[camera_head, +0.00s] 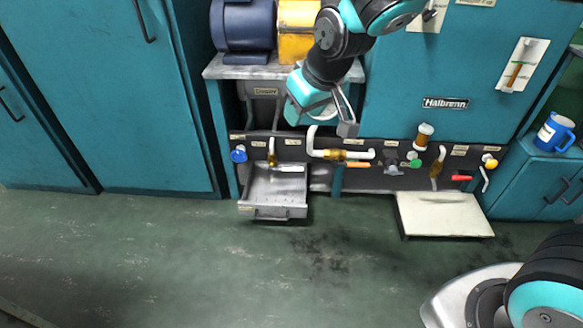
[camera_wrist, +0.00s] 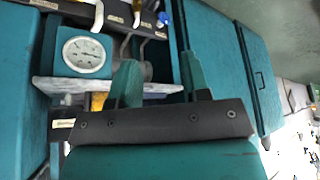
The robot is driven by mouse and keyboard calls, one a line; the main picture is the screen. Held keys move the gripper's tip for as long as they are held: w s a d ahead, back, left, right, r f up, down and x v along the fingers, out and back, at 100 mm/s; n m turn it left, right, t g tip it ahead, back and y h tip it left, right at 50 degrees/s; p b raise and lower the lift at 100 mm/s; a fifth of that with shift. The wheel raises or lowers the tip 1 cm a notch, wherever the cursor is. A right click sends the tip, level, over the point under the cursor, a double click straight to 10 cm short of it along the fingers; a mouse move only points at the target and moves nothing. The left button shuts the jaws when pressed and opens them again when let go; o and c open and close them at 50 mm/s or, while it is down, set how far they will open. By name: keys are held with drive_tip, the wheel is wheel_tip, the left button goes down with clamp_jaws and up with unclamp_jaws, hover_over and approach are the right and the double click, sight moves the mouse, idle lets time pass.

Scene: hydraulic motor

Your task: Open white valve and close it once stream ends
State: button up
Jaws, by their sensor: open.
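The white valve handle (camera_head: 290,168) is a short lever on a brass valve at the left of the lower panel, above a metal drawer tray (camera_head: 285,212). It lies roughly horizontal. I cannot make out a stream below it. My gripper (camera_head: 346,118) is above and to the right of the white handle, in front of the machine, apart from it. In the wrist view my gripper (camera_wrist: 160,84) shows two separated fingers with nothing between them. The white handle is not clear in that view.
Orange (camera_head: 355,165), green (camera_head: 415,163) and red (camera_head: 461,178) handles sit along the panel, with a blue knob (camera_head: 239,154) at left. White pipes (camera_head: 340,154) stick out. A round gauge (camera_wrist: 84,54) shows in the wrist view. A pale tray (camera_head: 445,215) stands right. Floor in front is clear.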

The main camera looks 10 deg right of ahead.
drive_tip(key=w+d+f+n+t+h, duration=0.1)
drive_tip(key=w+d+f+t+h, duration=0.25)
drive_tip(key=w+f, duration=0.75)
drive_tip(key=w+d+f+n+t+h, duration=0.1)
drive_tip(key=w+d+f+t+h, duration=0.2)
drive_tip(key=w+f, duration=0.8)
drive_tip(key=s+f+n+t+y, duration=0.35)
drive_tip(key=s+f+n, duration=0.35)
drive_tip(key=f, duration=0.3)
drive_tip(key=s+f+n+t+y, duration=0.3)
drive_tip(key=s+f+n+t, duration=0.3)
drive_tip(key=f, duration=0.4)
drive_tip(key=n+g+b, duration=0.1)
drive_tip(key=b, duration=0.6)
approach(287, 169)
drive_tip(key=shift+w+d+f, duration=0.2)
drive_tip(key=shift+w+d, duration=0.05)
drive_tip(key=shift+d, duration=0.25)
drive_tip(key=shift+w+d+f, duration=0.15)
drive_tip(key=shift+w+d, duration=0.15)
drive_tip(key=shift+d, duration=0.15)
drive_tip(key=b+x, duration=0.3)
drive_tip(key=b, duration=0.8)
drive_tip(key=shift+f, duration=0.15)
drive_tip(key=shift+b, duration=0.65)
